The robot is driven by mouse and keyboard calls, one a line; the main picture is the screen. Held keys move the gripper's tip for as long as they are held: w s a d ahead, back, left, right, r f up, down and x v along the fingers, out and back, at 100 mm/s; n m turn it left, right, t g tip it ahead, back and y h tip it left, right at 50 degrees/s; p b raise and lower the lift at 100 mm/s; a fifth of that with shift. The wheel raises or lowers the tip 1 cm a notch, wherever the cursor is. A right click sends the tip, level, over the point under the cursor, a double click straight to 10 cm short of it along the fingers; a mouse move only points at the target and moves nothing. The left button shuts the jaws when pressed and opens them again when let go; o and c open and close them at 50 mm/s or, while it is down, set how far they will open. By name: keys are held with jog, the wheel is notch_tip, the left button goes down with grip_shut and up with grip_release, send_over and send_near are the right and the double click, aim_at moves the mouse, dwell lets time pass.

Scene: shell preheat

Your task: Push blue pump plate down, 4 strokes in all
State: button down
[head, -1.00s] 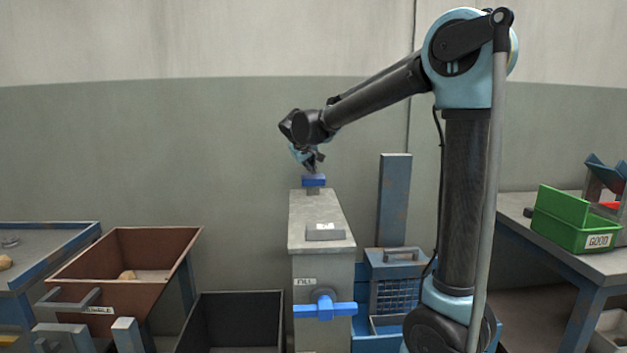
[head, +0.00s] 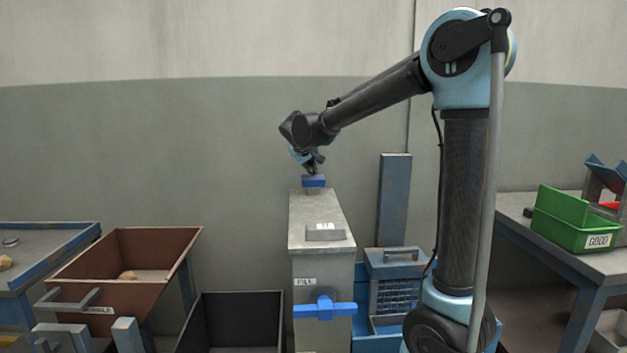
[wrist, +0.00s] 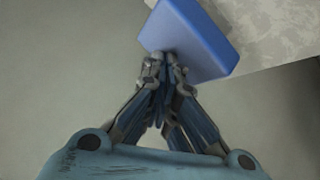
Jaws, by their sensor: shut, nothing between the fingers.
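The blue pump plate (head: 314,181) sits on its short post at the far end of the grey cabinet top (head: 321,236). In the wrist view the plate (wrist: 190,35) fills the top middle, just beyond the fingertips. My gripper (head: 313,170) is shut and empty, pointing down directly above the plate. In the wrist view the closed fingertips (wrist: 163,65) overlap the plate's near edge. They look to be touching or very close to its top; I cannot tell which.
A brown bin (head: 125,255) and a dark open bin (head: 237,320) stand to the left. A blue-grey upright post (head: 394,200) and a blue box with a handle (head: 395,260) stand to the right.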

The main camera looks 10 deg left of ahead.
aim_at(311, 177)
jog(key=shift+f, duration=1.3)
dwell(1.4)
dwell(0.4)
jog(key=shift+r, duration=2.05)
jog(key=shift+r, duration=0.1)
jog(key=shift+r, duration=2.4)
jog(key=shift+r, duration=1.85)
